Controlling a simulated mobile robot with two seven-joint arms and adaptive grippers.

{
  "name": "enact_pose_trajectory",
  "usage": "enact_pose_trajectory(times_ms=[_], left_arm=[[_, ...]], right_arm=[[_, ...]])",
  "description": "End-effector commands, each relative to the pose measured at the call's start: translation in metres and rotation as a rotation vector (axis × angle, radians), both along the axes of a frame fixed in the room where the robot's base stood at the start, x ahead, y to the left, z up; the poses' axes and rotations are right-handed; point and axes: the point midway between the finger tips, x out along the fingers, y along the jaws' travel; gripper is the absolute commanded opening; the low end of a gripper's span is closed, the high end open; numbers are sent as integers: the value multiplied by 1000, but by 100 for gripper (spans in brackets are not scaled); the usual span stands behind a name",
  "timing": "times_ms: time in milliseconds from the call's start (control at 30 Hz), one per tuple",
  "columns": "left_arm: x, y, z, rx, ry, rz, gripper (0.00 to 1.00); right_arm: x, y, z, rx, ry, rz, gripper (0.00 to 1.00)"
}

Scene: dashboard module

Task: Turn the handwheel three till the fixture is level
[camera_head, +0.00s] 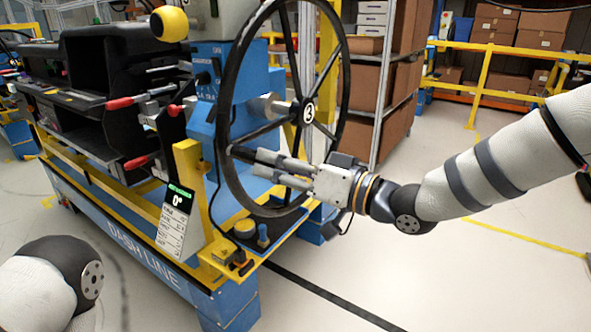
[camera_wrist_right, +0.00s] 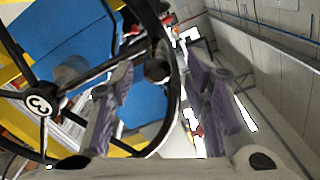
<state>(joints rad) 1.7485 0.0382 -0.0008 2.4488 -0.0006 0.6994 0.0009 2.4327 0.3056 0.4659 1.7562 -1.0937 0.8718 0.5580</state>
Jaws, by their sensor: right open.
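The handwheel three (camera_head: 231,88) is a large black wheel with spokes and a white "3" on its hub, which also shows in the wrist view (camera_wrist_right: 41,102). My right gripper (camera_head: 250,162) is at the lower part of the wheel. In the right wrist view its fingers (camera_wrist_right: 160,72) are apart, with the black rim and a dark knob-like part between them; contact cannot be told. The fixture holds a black dashboard module (camera_head: 105,60) over a blue and yellow frame. My left gripper is out of view.
A yellow ball-topped lever (camera_head: 169,24) and red-handled clamps (camera_head: 122,103) are left of the wheel. A yellow bracket (camera_head: 190,190) stands below. Shelves with cardboard boxes (camera_head: 395,100) and a yellow rail (camera_head: 485,80) are behind. The floor at right is clear.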

Motion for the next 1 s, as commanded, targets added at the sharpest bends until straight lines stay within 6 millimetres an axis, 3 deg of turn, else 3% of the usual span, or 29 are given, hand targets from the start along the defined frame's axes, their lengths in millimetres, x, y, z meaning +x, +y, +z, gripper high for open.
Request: enact_pose_trajectory(times_ms=[100, 267, 667, 767, 867, 900, 1000], left_arm=[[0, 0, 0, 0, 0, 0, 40], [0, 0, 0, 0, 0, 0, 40], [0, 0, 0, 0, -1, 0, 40], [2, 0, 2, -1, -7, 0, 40], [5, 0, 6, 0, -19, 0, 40], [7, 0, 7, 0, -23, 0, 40], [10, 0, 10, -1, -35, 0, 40]], right_arm=[[-19, -25, 1, 3, 0, 0, 43], [-34, -46, 2, 1, -3, 1, 43], [-40, -50, -5, -5, 13, -1, 43], [-50, -52, -51, -44, 128, -38, 43], [-82, -61, -137, -141, 345, -109, 43], [-101, -67, -172, -191, 439, -137, 43], [-162, -88, -250, -330, 661, -199, 43]])
